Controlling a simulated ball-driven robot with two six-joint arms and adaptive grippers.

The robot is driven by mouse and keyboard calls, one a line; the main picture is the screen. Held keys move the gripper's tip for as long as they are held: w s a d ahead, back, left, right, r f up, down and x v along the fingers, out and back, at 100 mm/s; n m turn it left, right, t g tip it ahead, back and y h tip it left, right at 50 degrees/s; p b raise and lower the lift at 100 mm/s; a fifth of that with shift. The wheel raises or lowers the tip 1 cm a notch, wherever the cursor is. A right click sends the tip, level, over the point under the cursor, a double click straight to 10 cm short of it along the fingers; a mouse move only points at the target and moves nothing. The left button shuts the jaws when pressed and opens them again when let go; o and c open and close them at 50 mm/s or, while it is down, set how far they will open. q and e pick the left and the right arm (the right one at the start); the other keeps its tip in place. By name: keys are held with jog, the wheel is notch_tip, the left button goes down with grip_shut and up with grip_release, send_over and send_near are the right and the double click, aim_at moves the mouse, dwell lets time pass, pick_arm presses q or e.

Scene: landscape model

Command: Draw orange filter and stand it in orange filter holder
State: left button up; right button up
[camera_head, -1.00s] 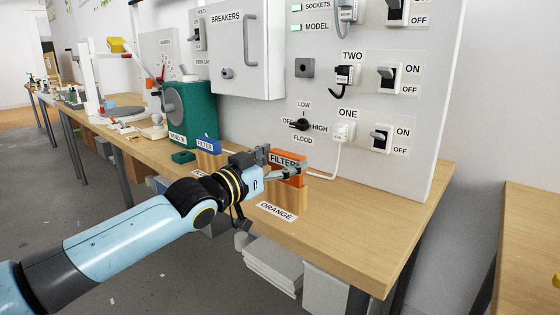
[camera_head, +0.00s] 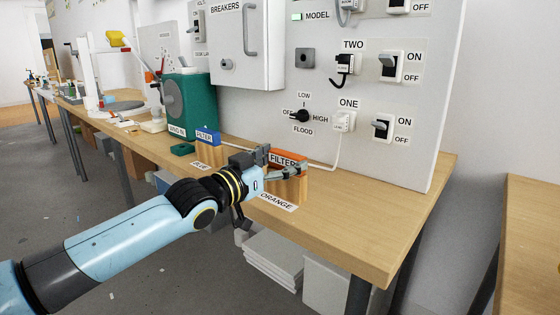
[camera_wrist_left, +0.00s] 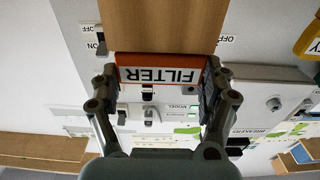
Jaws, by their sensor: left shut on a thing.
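The orange filter (camera_head: 290,159) is an upright orange block with a white FILTER label. Only its upper part shows in the head view, sunk in the wooden orange filter holder (camera_head: 293,188) behind the ORANGE label (camera_head: 276,202). My left gripper (camera_head: 281,164) is shut on the filter at its two sides. In the left wrist view the filter (camera_wrist_left: 160,58) appears upside down between the fingers of my left gripper (camera_wrist_left: 160,88), with the wooden holder (camera_wrist_left: 165,25) against it. Its lower part is hidden in the holder. My right gripper is not in view.
A blue filter (camera_head: 207,136) stands in its wooden holder to the left. A green machine (camera_head: 190,105) is beyond it. The switch panel (camera_head: 390,80) rises close behind the holders. The bench (camera_head: 370,215) is clear to the right.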

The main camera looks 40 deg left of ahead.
pick_arm(q)
jog(key=shift+f, duration=0.15)
jog(key=o, duration=1.1)
notch_tip(320, 180, up, 10)
jog(key=shift+r, duration=0.1)
